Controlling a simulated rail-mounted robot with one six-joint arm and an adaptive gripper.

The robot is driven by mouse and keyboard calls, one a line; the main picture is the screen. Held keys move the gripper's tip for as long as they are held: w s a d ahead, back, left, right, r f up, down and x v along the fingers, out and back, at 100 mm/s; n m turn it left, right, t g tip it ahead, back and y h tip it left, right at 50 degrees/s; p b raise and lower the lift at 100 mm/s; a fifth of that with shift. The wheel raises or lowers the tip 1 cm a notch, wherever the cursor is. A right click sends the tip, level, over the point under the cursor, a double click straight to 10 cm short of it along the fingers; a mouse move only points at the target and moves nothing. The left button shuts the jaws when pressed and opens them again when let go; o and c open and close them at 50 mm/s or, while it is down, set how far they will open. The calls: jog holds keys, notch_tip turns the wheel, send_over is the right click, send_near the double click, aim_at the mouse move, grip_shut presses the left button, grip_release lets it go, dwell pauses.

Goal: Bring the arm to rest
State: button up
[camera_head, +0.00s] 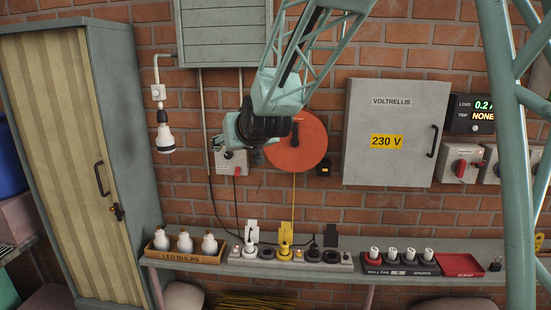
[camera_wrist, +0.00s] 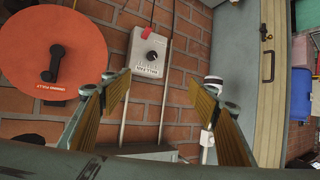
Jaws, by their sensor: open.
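My arm reaches in from the top of the head view and bends at a dark wrist joint. My gripper (camera_head: 230,133) hangs in front of the brick wall, left of the red reel disc (camera_head: 305,152) and above the bench. In the wrist view my gripper (camera_wrist: 160,86) has its two fingers spread wide, with nothing between them. Beyond the fingertips are the brick wall and a grey switch box (camera_wrist: 150,48) with a dark knob. The head view also shows this box (camera_head: 232,162), just below my gripper.
The bench (camera_head: 380,248) carries an LED bulbs tray (camera_head: 186,258), a power strip with plugs, a spares rack and a red scrap tray (camera_head: 458,265). A tall cabinet (camera_head: 120,150) stands left. A wall lamp (camera_head: 165,138) and a 230 V panel (camera_head: 392,160) hang on the wall.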

jog(key=s+d+m+g+h+b, duration=0.2)
jog(key=s+d+g+h, duration=0.15)
jog(key=s+d, duration=2.05)
jog(key=s+d+f+g, duration=0.1)
jog(key=s+d+f, duration=0.2)
jog(key=s, duration=0.8)
jog(key=s+d+f+m+g, duration=0.1)
jog(key=s+d+f+g, duration=0.1)
jog(key=s, duration=1)
jog(key=s+d+f+m+g+h+b, duration=0.1)
jog(key=s+d+f, duration=0.2)
jog(key=s, duration=0.8)
jog(key=shift+s+d+f, duration=0.3)
jog(key=shift+d+f, duration=0.1)
jog(key=shift+d, duration=0.45)
jog(key=shift+o, duration=0.2)
jog(key=shift+g, duration=0.25)
